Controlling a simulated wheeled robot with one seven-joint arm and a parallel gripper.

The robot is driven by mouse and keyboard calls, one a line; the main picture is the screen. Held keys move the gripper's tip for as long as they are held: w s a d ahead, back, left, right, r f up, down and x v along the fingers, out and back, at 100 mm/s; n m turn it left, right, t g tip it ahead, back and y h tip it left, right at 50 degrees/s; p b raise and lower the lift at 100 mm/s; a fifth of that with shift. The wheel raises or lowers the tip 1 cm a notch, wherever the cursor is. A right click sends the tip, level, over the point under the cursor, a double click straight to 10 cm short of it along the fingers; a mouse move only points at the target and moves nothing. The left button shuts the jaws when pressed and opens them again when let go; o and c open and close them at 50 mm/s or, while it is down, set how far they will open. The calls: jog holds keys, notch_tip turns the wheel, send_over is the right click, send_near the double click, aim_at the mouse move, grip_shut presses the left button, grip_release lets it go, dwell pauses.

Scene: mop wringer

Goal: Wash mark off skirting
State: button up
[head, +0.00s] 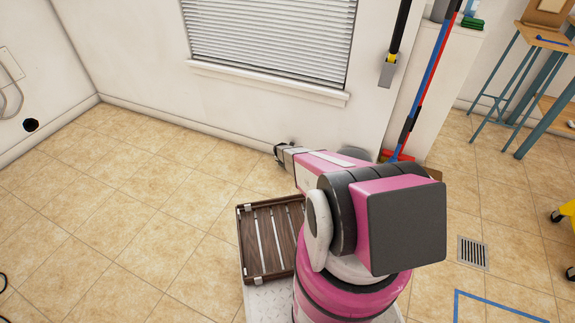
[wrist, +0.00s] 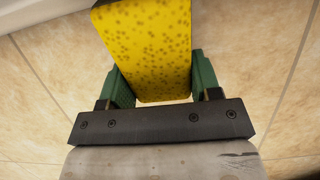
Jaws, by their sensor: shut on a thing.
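A yellow sponge with darker speckles (wrist: 148,45) is in the wrist view. My gripper (wrist: 162,80) has its two green fingers closed on the sponge's sides. The sponge sticks out beyond the fingertips, over the tiled floor. In the head view my gripper (head: 279,153) is low, near the foot of the window wall; the sponge is not clear there. The pale skirting (head: 180,122) runs along that wall, and a pale strip shows at the wrist view's top left corner. I see no clear mark on the skirting; my arm hides part of it.
A slatted wooden tray (head: 241,246) sits beside my arm's base. A red-and-blue pole (head: 428,80) and a black-handled tool (head: 388,72) stand upright right of the window. A floor drain (head: 473,253) and yellow object (head: 566,211) are at right. The left floor is mostly clear.

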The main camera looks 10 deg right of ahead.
jog(key=shift+w+a, duration=0.45)
jog(key=shift+a, duration=0.2)
jog(key=shift+w+a, duration=0.45)
jog(key=shift+a, duration=0.15)
jog(key=shift+s+r, duration=0.1)
jog(key=shift+s+a+r, duration=0.6)
jog(key=shift+s+r, duration=0.2)
jog(key=shift+s+a+r, duration=0.55)
jog(key=shift+s+r, duration=0.25)
jog(key=shift+r, duration=0.05)
jog(key=shift+s+a+r, duration=0.6)
jog(key=shift+s+r, duration=0.2)
